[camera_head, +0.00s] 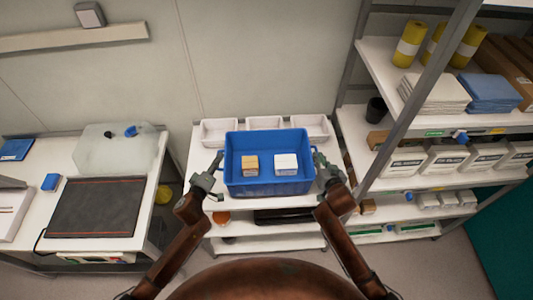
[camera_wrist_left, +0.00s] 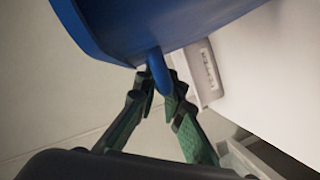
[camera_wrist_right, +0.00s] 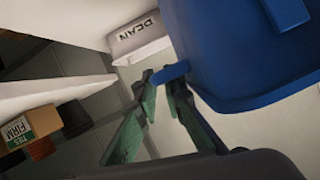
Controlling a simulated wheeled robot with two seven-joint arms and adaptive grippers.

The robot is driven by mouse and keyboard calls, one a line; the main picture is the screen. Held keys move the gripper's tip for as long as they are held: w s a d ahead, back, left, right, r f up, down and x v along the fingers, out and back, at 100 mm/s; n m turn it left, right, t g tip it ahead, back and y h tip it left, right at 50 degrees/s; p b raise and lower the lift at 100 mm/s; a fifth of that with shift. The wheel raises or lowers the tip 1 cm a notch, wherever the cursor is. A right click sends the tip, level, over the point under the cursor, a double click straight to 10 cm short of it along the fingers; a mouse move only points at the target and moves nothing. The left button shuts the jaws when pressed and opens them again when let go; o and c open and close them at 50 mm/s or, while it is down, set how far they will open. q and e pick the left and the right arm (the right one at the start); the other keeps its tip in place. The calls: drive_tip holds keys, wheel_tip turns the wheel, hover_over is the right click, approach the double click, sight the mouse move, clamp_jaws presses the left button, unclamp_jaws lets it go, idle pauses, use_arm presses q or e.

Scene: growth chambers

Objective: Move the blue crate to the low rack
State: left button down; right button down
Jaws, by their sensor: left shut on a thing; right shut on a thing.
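The blue crate (camera_head: 268,187) is in the middle of the head view, at the white rack with shelves. It holds a tan box and a white box. My left gripper (camera_head: 207,182) is at the crate's left side; in the left wrist view its green fingers (camera_wrist_left: 158,95) are shut on the crate's blue handle (camera_wrist_left: 158,70). My right gripper (camera_head: 325,175) is at the right side; in the right wrist view its fingers (camera_wrist_right: 163,82) are shut on the other handle (camera_wrist_right: 171,72). The crate looks about level. I cannot tell whether its underside touches the shelf.
White trays (camera_head: 265,123) stand along the back of the rack's top, behind the crate. Lower shelves (camera_head: 270,242) show below. A tall shelf unit (camera_head: 382,135) stands close on the right. A bench with a dark mat (camera_head: 95,207) is on the left.

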use_arm(q)
drive_tip(key=shift+w+r, duration=0.2)
drive_tip(key=shift+r, duration=0.3)
use_arm(e)
drive_tip(key=shift+w+r, duration=0.15)
drive_tip(key=shift+r, duration=0.35)
drive_tip(key=shift+d, duration=0.1)
use_arm(q)
drive_tip(key=shift+f, duration=0.2)
use_arm(e)
drive_tip(key=shift+f, duration=0.15)
use_arm(q)
drive_tip(key=shift+f, duration=0.1)
use_arm(e)
drive_tip(key=shift+f, duration=0.15)
